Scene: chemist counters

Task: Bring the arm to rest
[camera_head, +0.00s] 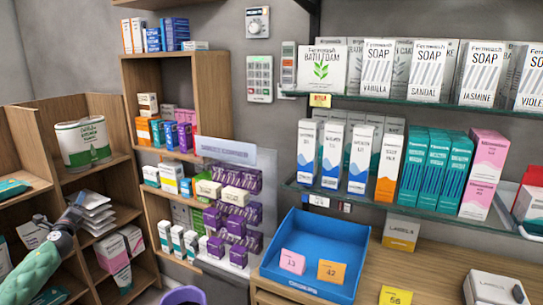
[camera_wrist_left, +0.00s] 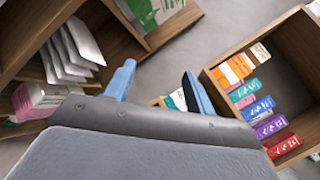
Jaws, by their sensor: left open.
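My left arm, in a green sleeve, comes in at the lower left of the head view. Its left gripper (camera_head: 76,208) is in front of the wooden shelves on the left, close to a stack of white packets (camera_head: 93,212) in that view. In the left wrist view the gripper (camera_wrist_left: 158,88) has two blue fingers spread well apart with nothing between them. The white packets (camera_wrist_left: 75,50) show to the left of the fingers there. I cannot tell how far the gripper is from the shelf. My right gripper is not in view.
Wooden shelves (camera_head: 120,158) with a white tub (camera_head: 82,143) and boxes stand at the left. A blue tray (camera_head: 318,245) with price cards sits on the counter. Glass shelves (camera_head: 420,205) of cartons are behind it. A purple bin (camera_head: 183,295) stands at the bottom.

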